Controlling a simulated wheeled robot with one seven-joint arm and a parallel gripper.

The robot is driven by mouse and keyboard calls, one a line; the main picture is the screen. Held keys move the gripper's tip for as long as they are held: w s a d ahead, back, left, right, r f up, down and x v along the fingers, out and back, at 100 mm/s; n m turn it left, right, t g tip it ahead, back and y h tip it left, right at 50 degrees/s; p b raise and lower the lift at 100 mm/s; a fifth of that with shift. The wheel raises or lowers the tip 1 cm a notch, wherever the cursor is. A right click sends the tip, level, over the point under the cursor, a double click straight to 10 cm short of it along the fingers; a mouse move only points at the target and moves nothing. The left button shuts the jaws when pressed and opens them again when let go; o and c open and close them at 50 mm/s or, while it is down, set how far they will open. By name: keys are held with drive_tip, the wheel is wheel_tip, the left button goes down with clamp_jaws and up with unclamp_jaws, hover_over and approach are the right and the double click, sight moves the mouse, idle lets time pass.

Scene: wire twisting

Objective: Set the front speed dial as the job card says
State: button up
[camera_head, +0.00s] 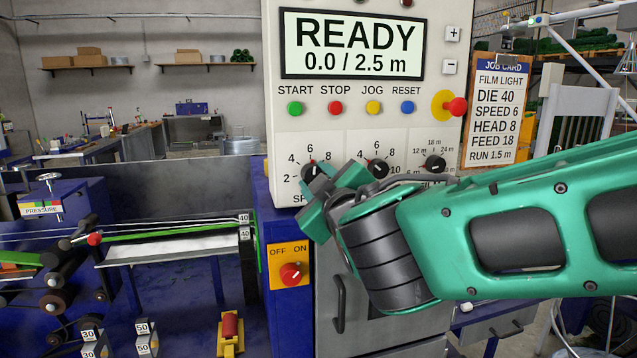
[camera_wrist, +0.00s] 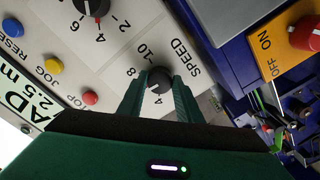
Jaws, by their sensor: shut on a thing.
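The speed dial (camera_head: 312,171) is the leftmost black knob in the dial row on the grey control panel (camera_head: 350,150). It also shows in the wrist view (camera_wrist: 160,77), beside the word SPEED. My gripper (camera_wrist: 160,88) is shut on it, one finger on each side. In the head view its pointer is up, near the 6; the wrist view shows a pale mark on the side towards 4, and a finger seems to hide the 6. The exact setting is hard to read. The job card (camera_head: 495,110) reads DIE 40, SPEED 6, HEAD 8, FEED 18, RUN 1.5 m.
Two other dials, middle (camera_head: 378,168) and right (camera_head: 434,163), sit close to my gripper's right. The display (camera_head: 352,46) reads READY, 0.0 / 2.5 m. Coloured buttons and a red stop knob (camera_head: 456,106) are above. A red OFF/ON switch (camera_head: 290,273) is lower left.

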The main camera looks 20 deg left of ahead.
drive_tip(key=shift+d+f+n, duration=0.1)
drive_tip(key=shift+d+n, duration=0.05)
drive_tip(key=shift+n, duration=0.45)
drive_tip(key=o, duration=1)
drive_tip(key=shift+o, duration=0.2)
drive_tip(key=v, duration=1)
drive_tip(key=shift+s+d, duration=0.2)
drive_tip(key=shift+s, duration=0.05)
